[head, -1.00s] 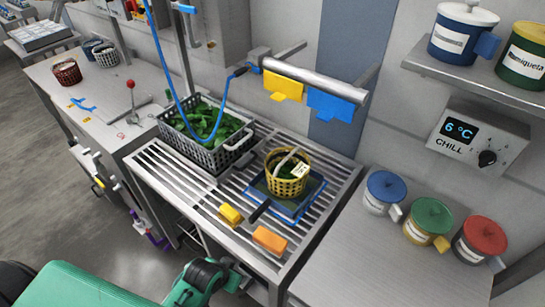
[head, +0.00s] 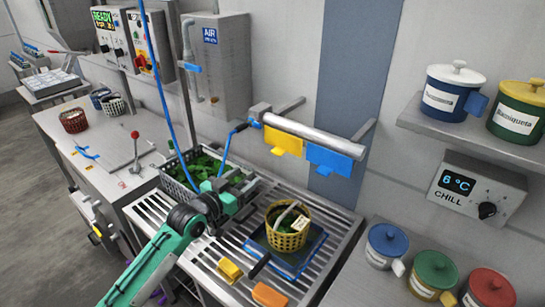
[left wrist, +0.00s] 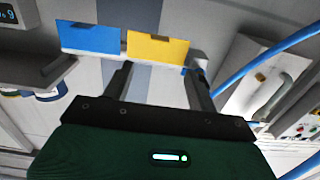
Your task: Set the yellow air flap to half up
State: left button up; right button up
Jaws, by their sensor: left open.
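The yellow air flap (head: 283,138) sits under the silver air bar (head: 313,135) on the back wall, left of the blue flap (head: 330,160). It slants outward; its exact setting is hard to tell. My left gripper (head: 238,192) is below and left of the yellow flap, in front of the crate of greens, apart from the flap. In the left wrist view the yellow flap (left wrist: 157,48) shows beyond the spread, empty fingers of my left gripper (left wrist: 160,78), with the blue flap (left wrist: 90,37) to its left. My right gripper is out of view.
A yellow basket (head: 288,240) stands on a blue-edged plate on the slatted rack. A blue hose (head: 166,80) hangs left of the bar. A shelf with canisters and a chill box (head: 478,190) are at right.

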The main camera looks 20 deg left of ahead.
aim_at(275, 153)
pick_arm(q)
jog(key=p+x, duration=0.3)
jog(key=x, duration=0.9)
jog(key=shift+r, duration=0.1)
jog(key=shift+p+x, duration=0.35)
jog(key=shift+x, duration=0.5)
grip_shut()
